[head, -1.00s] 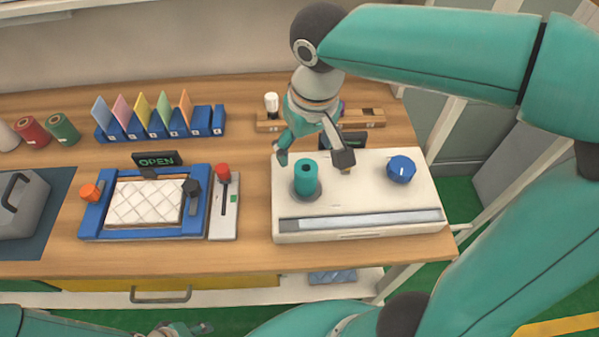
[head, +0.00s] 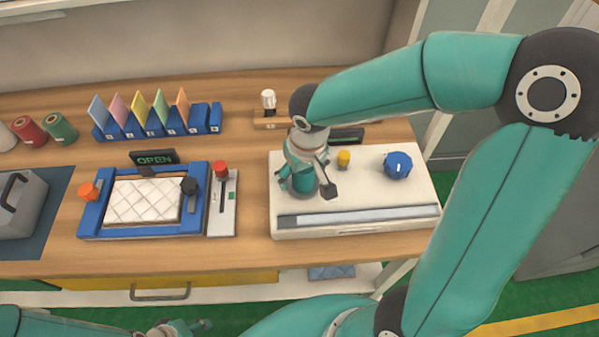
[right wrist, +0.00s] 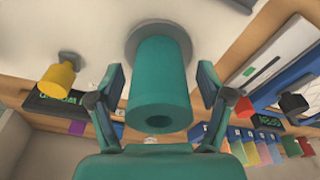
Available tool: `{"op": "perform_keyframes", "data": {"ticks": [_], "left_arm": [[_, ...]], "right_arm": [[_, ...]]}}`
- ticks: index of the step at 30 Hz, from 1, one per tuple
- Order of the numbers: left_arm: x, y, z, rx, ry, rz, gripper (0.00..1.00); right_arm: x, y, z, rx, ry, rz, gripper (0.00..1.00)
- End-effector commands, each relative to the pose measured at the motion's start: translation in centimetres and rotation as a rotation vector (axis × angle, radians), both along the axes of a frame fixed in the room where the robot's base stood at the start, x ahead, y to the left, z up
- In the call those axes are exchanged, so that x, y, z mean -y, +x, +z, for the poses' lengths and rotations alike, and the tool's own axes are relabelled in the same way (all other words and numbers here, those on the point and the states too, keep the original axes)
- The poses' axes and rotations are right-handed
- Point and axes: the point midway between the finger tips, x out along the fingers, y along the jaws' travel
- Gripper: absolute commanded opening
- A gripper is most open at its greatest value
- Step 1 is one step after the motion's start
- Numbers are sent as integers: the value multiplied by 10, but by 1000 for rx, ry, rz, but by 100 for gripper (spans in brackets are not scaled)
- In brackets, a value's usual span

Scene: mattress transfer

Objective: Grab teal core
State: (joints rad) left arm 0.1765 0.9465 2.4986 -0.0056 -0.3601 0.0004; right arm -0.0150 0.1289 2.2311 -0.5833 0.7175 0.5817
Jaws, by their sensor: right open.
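The teal core (right wrist: 160,85) is a hollow cylinder standing upright on a round grey base of the white machine (head: 405,205). In the right wrist view it sits between the two fingers of my right gripper (right wrist: 158,90), with a gap on each side. In the head view my right gripper (head: 307,192) is lowered around the teal core (head: 302,185) and partly hides it. My right gripper is open. My left gripper (head: 180,328) is at the bottom edge of the head view, small and partly cut off, so its jaws are unclear.
The machine has a blue knob (head: 398,165) and a yellow knob (head: 343,159). To its left are a red-topped lever (head: 221,170) and a blue frame with a quilted white pad (head: 143,200). Red (head: 29,130) and green (head: 59,128) rolls lie at the far left.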

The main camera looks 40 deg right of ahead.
Motion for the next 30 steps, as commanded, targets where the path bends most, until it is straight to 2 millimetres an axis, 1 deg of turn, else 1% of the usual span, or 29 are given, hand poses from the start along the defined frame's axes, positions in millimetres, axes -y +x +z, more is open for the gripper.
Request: {"op": "perform_keyframes", "data": {"ticks": [7,8,12,19,26,30], "left_arm": [[0,0,0,0,0,0,40],[0,0,0,0,0,0,40],[0,0,0,0,0,0,40],[0,0,0,0,0,0,40],[0,0,0,0,0,0,40],[0,0,0,0,0,0,40]], "right_arm": [[0,0,-2,1,0,0,78],[0,0,-2,1,0,0,75],[0,0,-2,1,0,-1,52],[0,0,-2,1,0,-1,14],[0,0,-2,1,0,-1,14],[0,1,2,3,0,-1,14]]}}
